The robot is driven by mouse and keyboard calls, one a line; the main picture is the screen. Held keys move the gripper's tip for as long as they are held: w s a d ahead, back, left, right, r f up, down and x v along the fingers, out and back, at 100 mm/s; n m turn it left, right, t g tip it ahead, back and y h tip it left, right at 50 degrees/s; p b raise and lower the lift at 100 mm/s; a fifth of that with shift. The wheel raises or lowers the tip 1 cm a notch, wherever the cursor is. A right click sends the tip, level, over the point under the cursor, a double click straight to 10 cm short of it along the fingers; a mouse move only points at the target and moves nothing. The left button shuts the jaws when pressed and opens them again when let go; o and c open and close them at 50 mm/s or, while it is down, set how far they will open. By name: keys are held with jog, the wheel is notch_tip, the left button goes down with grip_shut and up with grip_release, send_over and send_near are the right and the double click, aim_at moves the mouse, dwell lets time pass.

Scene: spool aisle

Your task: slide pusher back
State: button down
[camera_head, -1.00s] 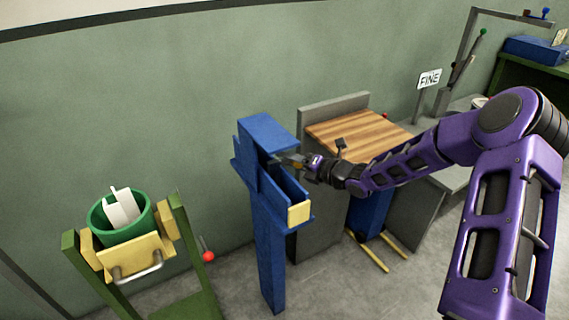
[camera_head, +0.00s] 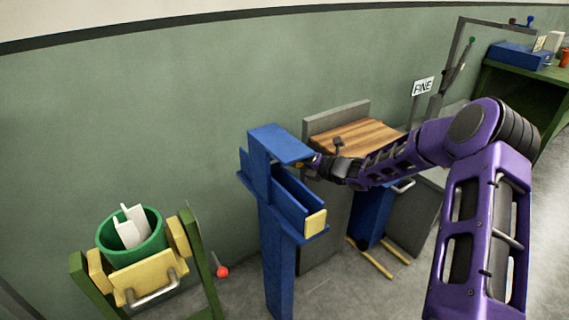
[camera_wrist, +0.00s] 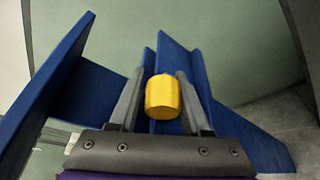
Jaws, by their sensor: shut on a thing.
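A blue stand (camera_head: 277,235) holds a sloping blue trough (camera_head: 295,200) with a blue plate above its upper end. A yellow block (camera_head: 315,223) sits at the trough's near lower end. In the wrist view a yellow cylindrical knob (camera_wrist: 163,97), apparently the pusher's handle, sits between the two fingers of my gripper (camera_wrist: 160,100). My gripper is shut on this knob, beside the blue walls. In the head view my gripper (camera_head: 306,164) is at the right edge of the upper plate, and the pusher is mostly hidden there.
A wood-topped bench (camera_head: 355,138) stands just behind my forearm. At the lower left a green bucket (camera_head: 152,243) with white pieces sits in a yellow holder with a handle. A "FINE" sign (camera_head: 423,87) and a green bench (camera_head: 535,80) are at the right. Open floor shows below.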

jog(key=shift+w+f, duration=0.15)
jog(key=shift+f, duration=0.2)
jog(key=c, duration=0.6)
grip_release()
jog(key=shift+o, duration=0.8)
jog(key=shift+r, duration=0.1)
jog(key=p+v, duration=0.1)
jog(key=v, duration=1.6)
jog(key=shift+d, duration=0.15)
